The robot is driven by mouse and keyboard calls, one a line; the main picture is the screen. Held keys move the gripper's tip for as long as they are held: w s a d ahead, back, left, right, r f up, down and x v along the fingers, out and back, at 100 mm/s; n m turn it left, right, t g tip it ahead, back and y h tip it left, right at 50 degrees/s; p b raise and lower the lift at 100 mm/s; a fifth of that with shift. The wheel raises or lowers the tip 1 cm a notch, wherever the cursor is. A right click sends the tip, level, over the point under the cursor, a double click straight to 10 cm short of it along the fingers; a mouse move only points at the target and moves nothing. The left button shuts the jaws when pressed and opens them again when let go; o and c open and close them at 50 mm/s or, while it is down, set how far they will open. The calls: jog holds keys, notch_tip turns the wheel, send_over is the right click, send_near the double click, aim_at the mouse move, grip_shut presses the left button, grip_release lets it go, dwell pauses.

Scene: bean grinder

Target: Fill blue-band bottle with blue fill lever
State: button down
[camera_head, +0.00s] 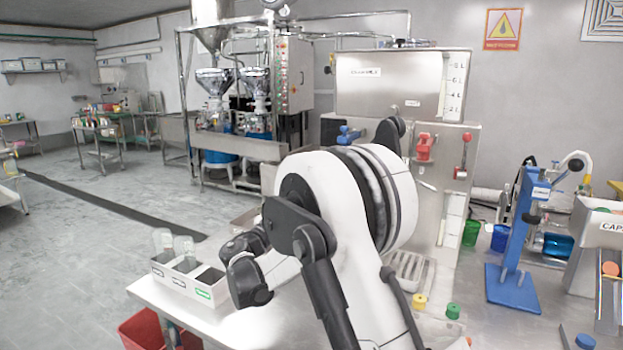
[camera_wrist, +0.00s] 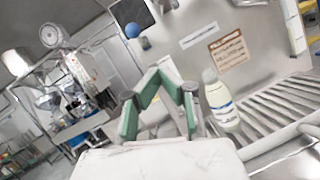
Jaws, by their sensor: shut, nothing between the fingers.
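A bottle (camera_wrist: 220,102) with a pale body and a blue band on its label stands on the slatted metal drip tray (camera_wrist: 275,110) in the wrist view. It leans in the picture because the camera is rolled. My gripper (camera_wrist: 163,70) is shut and empty, its green-padded fingers meeting at the tips, left of the bottle and apart from it. A blue ball knob (camera_wrist: 132,30) shows beyond the fingers, upper left. In the head view, the blue fill lever (camera_head: 348,135) is on the front of the steel filling machine (camera_head: 372,85). My arm hides the bottle there.
A red lever (camera_head: 424,147) is on the machine's right side. A divided box (camera_head: 205,290) with clear bottles stands on the table's left. Yellow (camera_head: 420,302) and green (camera_head: 453,311) caps lie in front. A blue press (camera_head: 515,240) stands to the right.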

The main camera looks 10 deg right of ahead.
jog(key=w+a+f+n+t+h, duration=0.1)
jog(key=a+f+n+t, duration=0.1)
jog(key=a+f, duration=0.15)
jog(key=w+d+r+b, duration=0.1)
jog(key=w+d+r, duration=0.5)
jog(key=r, duration=0.3)
jog(key=shift+w+d+r, duration=0.15)
jog(key=shift+w+d, duration=0.05)
jog(key=shift+d, duration=0.7)
